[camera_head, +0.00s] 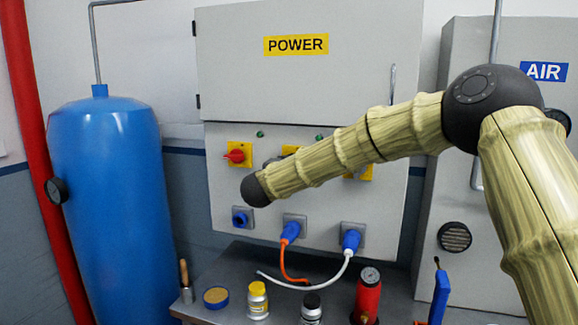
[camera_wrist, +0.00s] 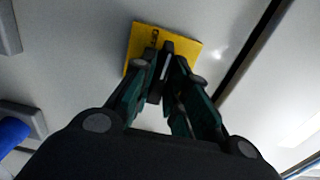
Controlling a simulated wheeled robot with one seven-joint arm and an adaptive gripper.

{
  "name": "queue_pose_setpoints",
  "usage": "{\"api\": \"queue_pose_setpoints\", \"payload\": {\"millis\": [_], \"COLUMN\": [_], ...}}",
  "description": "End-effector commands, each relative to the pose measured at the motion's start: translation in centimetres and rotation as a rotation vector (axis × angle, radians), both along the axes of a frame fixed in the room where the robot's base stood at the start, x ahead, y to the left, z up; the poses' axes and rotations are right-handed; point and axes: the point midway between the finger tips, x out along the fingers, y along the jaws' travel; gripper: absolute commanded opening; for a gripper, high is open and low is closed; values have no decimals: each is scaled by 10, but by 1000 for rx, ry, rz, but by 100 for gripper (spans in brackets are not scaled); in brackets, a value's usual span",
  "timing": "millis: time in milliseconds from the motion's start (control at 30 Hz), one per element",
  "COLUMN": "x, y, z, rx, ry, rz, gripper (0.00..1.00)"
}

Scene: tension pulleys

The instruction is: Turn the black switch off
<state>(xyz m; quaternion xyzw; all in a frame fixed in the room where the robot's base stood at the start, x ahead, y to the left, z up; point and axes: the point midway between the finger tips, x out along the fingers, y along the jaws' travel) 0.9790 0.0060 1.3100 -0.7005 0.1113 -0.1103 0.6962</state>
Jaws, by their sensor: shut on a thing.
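The black switch (camera_wrist: 168,48) sits on a square yellow plate (camera_wrist: 191,50) in the wrist view. My gripper (camera_wrist: 165,66) is at this plate, with its fingers closed around the switch handle. The fingers hide part of the switch, and its exact angle is hard to tell. In the head view my arm crosses in front of the POWER cabinet (camera_head: 225,90) and hides most of my gripper and the switch. Parts of two yellow plates show around the arm there.
A red switch (camera_head: 236,155) is on the cabinet's left. Below are a blue socket (camera_head: 241,218) and plugs with an orange cable (camera_head: 287,265) and a white cable (camera_head: 325,283). Bottles and tools stand on the bench (camera_head: 225,255). A blue tank (camera_head: 108,200) stands left.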

Motion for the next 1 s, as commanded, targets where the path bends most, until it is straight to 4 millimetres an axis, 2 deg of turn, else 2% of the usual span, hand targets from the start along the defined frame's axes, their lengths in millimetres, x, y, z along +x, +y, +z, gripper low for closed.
{"api": "queue_pose_setpoints", "payload": {"millis": [400, 433, 533, 567, 867, 1000], "x": [0, 0, 0, 0, -1, -9], "y": [0, 0, 0, 0, 0, 3], "z": [-2, -2, -2, -2, -1, 0], "rx": [-11, -11, -10, -10, -9, -9], "ry": [6, 6, 5, 5, 3, 3], "rz": [1, 1, 1, 1, 1, 2], "gripper": [0, 18, 36, 38, 38, 38]}}
